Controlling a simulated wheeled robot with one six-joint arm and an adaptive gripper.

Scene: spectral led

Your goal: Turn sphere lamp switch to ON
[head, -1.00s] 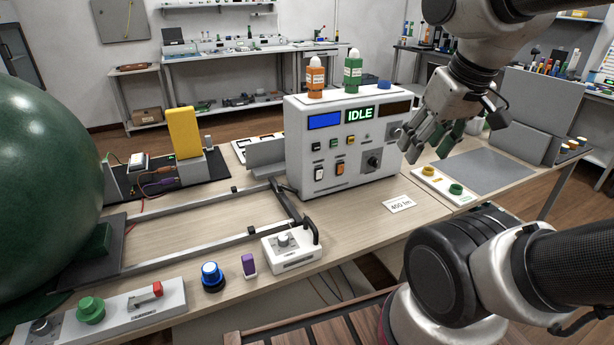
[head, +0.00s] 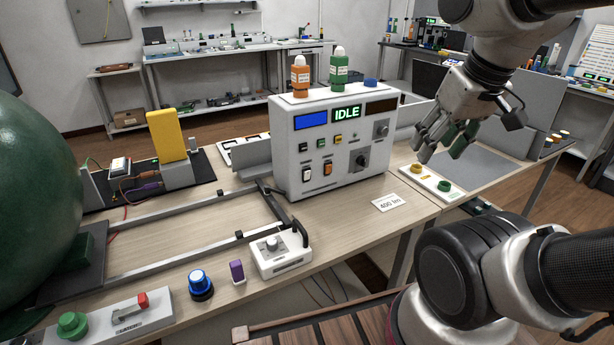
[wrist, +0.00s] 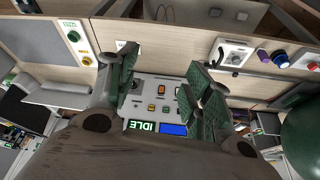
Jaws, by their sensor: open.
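A large green sphere (head: 38,190) stands at the left. A white instrument box (head: 335,195) with an IDLE display stands upright on the bench. Its front carries a white rocker (head: 306,174), an orange rocker (head: 328,169), small buttons and dark knobs. In front lies a white strip with a red lever (head: 142,300) and a green button (head: 72,324). I cannot read which control is labelled sphere lamp. My gripper (head: 441,152) is open and empty, right of the instrument box and apart from it. In the wrist view its fingers (wrist: 162,62) flank the panel, with the orange rocker (wrist: 161,90) between them.
A metal rail frame (head: 190,210) lies on the bench before the instrument. A white knob box (head: 281,252), blue button (head: 200,285) and purple block (head: 237,271) line the front edge. A white card (head: 389,203) and a two-button strip (head: 430,184) lie at the right.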

